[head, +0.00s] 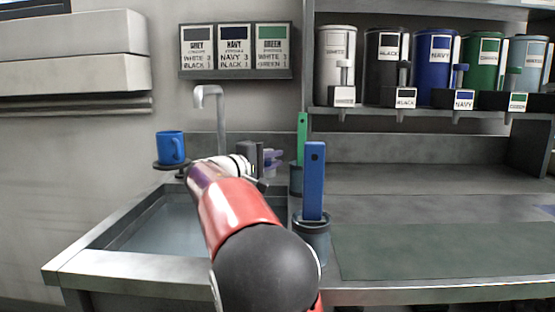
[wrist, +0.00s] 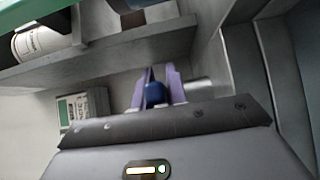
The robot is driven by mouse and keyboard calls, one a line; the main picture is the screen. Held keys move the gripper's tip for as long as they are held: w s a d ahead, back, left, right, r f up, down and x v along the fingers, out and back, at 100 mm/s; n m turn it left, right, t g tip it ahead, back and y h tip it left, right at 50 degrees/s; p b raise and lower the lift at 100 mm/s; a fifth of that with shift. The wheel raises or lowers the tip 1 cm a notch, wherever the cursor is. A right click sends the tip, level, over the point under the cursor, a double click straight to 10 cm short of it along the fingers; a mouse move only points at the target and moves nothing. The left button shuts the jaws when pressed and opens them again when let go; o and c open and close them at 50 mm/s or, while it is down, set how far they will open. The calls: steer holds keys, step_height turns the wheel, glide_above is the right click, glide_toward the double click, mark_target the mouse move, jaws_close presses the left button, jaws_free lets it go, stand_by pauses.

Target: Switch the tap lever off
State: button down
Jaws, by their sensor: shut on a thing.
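The tap (head: 220,118) rises behind the sink, with its spout bent over to the left. My gripper (head: 272,160) is just right of the tap, partly hidden by my own wrist. In the wrist view its two purple fingers (wrist: 155,90) are shut on a small blue piece, which looks like the tap lever (wrist: 155,94). A grey metal cylinder (wrist: 199,90) shows right beside the fingers. The lever is hidden in the head view, and its angle cannot be told. I can make out no water below the spout.
A blue mug (head: 171,148) sits on a small dark holder left of the tap. The sink (head: 160,225) lies below. Blue (head: 314,180) and green (head: 302,135) upright handles stand in cups close right of my arm. Several canisters line the shelf (head: 420,113).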

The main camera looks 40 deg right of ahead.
steer(key=shift+a+m+g, duration=0.2)
steer(key=shift+m+g, duration=0.2)
steer(key=shift+g, duration=0.2)
steer(key=c, duration=1.4)
jaws_free()
steer(key=shift+w, duration=0.1)
steer(key=shift+a, duration=0.1)
steer(key=s+a, duration=0.1)
steer(key=a, duration=0.6)
steer(key=shift+a+b, duration=0.3)
steer(key=shift+a, duration=0.05)
